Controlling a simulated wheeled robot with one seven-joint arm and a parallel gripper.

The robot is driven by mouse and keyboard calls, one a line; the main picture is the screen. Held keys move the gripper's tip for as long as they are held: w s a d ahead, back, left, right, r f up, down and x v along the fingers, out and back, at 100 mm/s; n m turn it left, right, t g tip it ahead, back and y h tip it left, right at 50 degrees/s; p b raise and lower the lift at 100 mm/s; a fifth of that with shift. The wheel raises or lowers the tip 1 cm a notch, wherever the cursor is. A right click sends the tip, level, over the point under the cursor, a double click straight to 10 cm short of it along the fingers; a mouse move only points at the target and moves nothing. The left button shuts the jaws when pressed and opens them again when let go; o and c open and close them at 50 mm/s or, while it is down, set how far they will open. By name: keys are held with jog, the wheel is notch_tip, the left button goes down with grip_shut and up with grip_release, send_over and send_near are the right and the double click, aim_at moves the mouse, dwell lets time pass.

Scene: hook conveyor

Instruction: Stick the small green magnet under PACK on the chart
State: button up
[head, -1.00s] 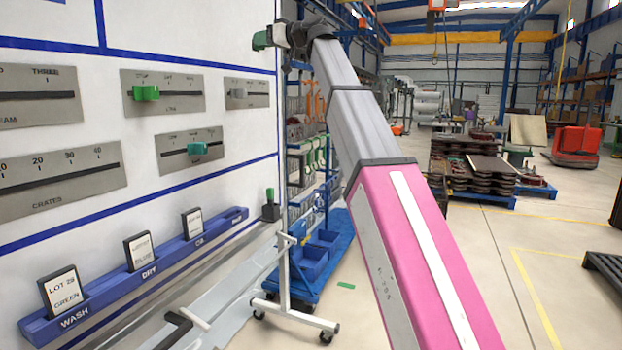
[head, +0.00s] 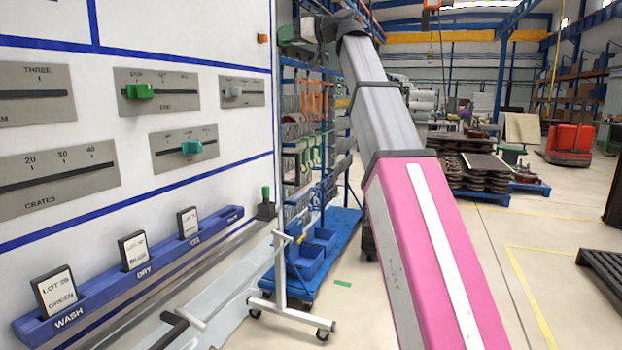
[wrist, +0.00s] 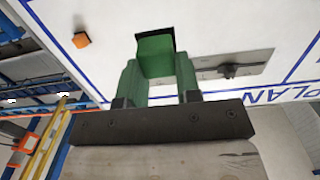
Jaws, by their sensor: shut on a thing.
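My gripper (wrist: 157,78) is shut on a small green block with a dark end, the green magnet (wrist: 155,57), seen between its two fingers in the wrist view. In the head view my gripper (head: 288,33) is small, at the far end of my raised arm, just right of the white board's edge. The white board (head: 190,40) fills the left side; in the wrist view (wrist: 215,25) it lies beyond the magnet. I cannot tell whether the magnet touches it. The word PACK is not readable in either view; part of a PLAN label shows in the wrist view.
A small orange piece (head: 262,38) is on the board near its right edge. Grey slider plates (head: 158,92) and a blue card rail (head: 105,283) are on the board. A white wheeled stand (head: 280,270) and a blue cart (head: 322,262) stand close by.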

jog(key=v, duration=1)
jog(key=shift+d+f, duration=0.25)
jog(key=shift+d, duration=0.05)
jog(key=shift+s+a, duration=0.1)
jog(key=shift+a, duration=0.05)
